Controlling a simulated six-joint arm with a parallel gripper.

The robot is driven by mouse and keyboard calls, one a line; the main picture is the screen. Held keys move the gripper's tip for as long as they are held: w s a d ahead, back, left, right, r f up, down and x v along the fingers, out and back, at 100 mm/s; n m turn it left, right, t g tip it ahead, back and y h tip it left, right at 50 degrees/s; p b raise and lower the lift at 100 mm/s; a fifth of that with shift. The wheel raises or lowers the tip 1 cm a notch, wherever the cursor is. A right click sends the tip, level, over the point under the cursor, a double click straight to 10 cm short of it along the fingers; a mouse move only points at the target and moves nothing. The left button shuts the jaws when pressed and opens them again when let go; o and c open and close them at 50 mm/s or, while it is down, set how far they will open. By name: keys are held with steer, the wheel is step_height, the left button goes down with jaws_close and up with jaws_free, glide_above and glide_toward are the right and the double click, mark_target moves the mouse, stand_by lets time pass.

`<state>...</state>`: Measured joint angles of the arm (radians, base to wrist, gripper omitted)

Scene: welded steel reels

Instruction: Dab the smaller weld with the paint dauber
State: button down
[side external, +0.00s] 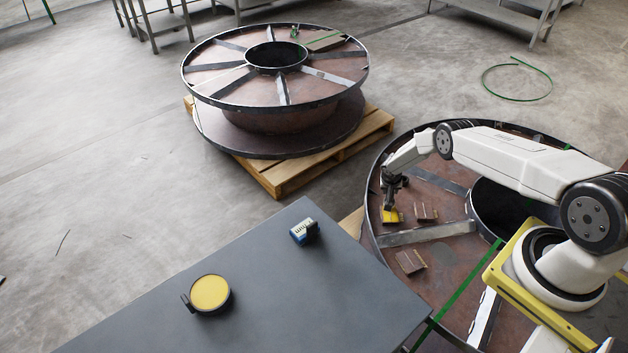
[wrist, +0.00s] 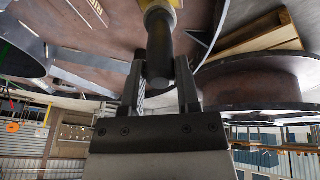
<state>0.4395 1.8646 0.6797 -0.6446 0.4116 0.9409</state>
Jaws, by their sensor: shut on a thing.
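My gripper (side external: 392,188) is over the near reel's upper face, its fingers shut on the dark handle of the paint dauber (wrist: 160,45). The handle runs between both fingers in the wrist view (wrist: 160,85). The dauber's yellow head (side external: 391,215) points down close to the reel face; I cannot tell whether it touches. Just right of it is a small brown plated piece (side external: 425,212). A second such piece (side external: 410,261) lies nearer the camera, past a steel spoke. The weld beads are too small to compare, and any weld under the dauber head is hidden.
A grey table (side external: 330,300) holds a round dish of yellow paint (side external: 210,292) and a small blue-and-white block (side external: 304,231). Raised spokes (side external: 425,234) and a central hub ring (side external: 485,205) stand on the near reel (side external: 450,258). Another reel (side external: 275,90) sits on a pallet behind.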

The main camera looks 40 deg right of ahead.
steer(key=shift+w+d, duration=0.15)
steer(key=shift+w, duration=0.05)
step_height(320, 180, up, 2)
steer(key=shift+s+r, duration=0.1)
steer(key=shift+r, duration=2.95)
steer(key=shift+f, duration=0.1)
